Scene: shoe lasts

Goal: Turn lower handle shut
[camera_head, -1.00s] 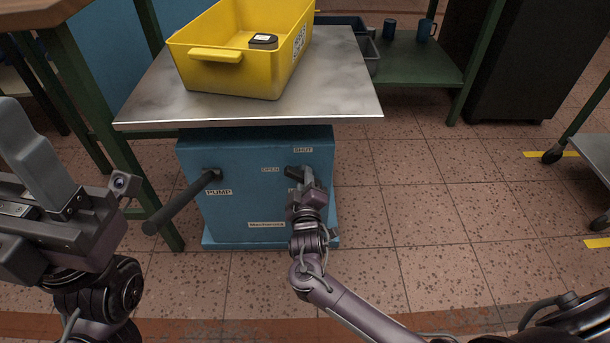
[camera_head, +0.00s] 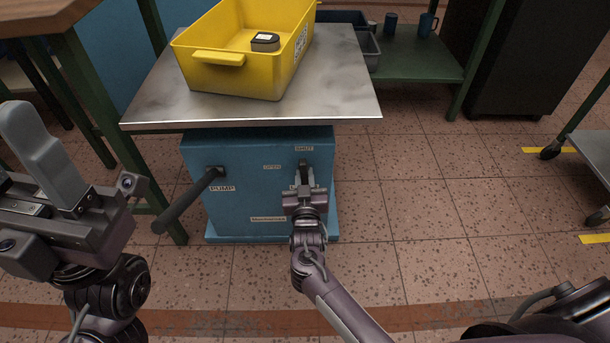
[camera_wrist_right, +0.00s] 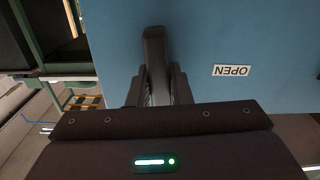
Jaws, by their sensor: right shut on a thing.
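The blue lift-table base (camera_head: 258,205) has labels PUMP, OPEN, SHUT and one partly hidden. The dark lower handle (camera_head: 304,170) on its right part now stands upright, its upper end just under the SHUT label (camera_head: 304,149). In the right wrist view the handle (camera_wrist_right: 154,45) runs up between the fingers, with the OPEN label (camera_wrist_right: 232,70) beside it. My right gripper (camera_head: 304,184) is shut on the handle. My left gripper (camera_head: 75,190) is at the left edge, away from the base; its jaw opening is unclear.
A black pump bar (camera_head: 190,198) sticks out toward me at the left. A steel tabletop (camera_head: 335,90) over the base holds a yellow crate (camera_head: 235,78) with a dark object (camera_head: 265,41) in it. A green shelf (camera_head: 415,67) stands behind.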

